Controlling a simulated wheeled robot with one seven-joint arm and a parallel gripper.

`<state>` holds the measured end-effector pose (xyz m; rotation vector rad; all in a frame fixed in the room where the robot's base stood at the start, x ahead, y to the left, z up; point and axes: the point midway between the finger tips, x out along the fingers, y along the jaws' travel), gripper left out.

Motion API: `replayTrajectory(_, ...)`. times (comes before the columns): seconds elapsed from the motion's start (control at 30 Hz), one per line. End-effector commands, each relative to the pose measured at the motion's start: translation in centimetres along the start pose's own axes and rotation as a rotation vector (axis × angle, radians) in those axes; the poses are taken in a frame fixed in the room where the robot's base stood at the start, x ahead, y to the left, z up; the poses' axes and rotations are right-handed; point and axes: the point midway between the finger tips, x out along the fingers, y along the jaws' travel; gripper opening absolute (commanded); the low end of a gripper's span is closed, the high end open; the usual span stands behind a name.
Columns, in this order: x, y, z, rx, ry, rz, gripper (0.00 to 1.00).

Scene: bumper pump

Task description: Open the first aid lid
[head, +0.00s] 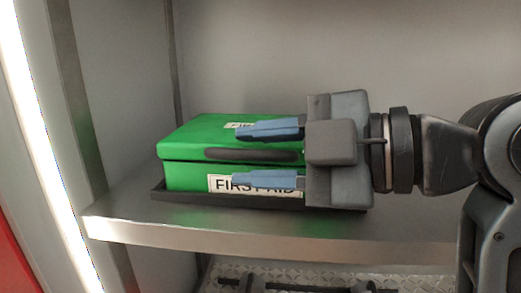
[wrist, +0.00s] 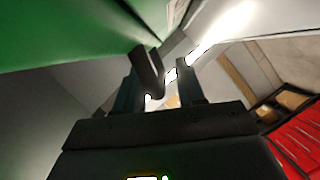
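The green first aid box (head: 182,177) sits on a metal shelf in the head view, with its lid (head: 190,137) down. A dark bar handle (head: 222,154) runs along the lid's front edge. My gripper (head: 236,155) reaches in from the right in front of the box. Its blue fingers are apart, one above the handle and one below it. In the wrist view the handle (wrist: 149,72) shows between the fingers, nearer the left one, with the green box (wrist: 70,35) at upper left. I cannot tell whether a finger touches the handle. The fingers hide part of the "FIRST AID" label.
The box stands in a shallow dark tray (head: 185,198) on the shelf (head: 120,226). A metal post and a bright light strip (head: 45,150) stand at the left. Dark equipment (head: 300,286) lies below the shelf. The shelf left of the box is clear.

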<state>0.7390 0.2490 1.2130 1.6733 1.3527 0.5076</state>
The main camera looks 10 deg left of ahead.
Motion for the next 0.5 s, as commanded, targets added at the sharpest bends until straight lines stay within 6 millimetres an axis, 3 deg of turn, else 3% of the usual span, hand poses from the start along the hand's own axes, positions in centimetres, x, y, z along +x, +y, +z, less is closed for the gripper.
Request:
replayTrajectory(0.23,0.07,-0.01,0.01,0.000,0.000,0.000,0.38)
replayTrajectory(0.5,0.05,0.00,0.00,0.000,0.000,0.000,0.12)
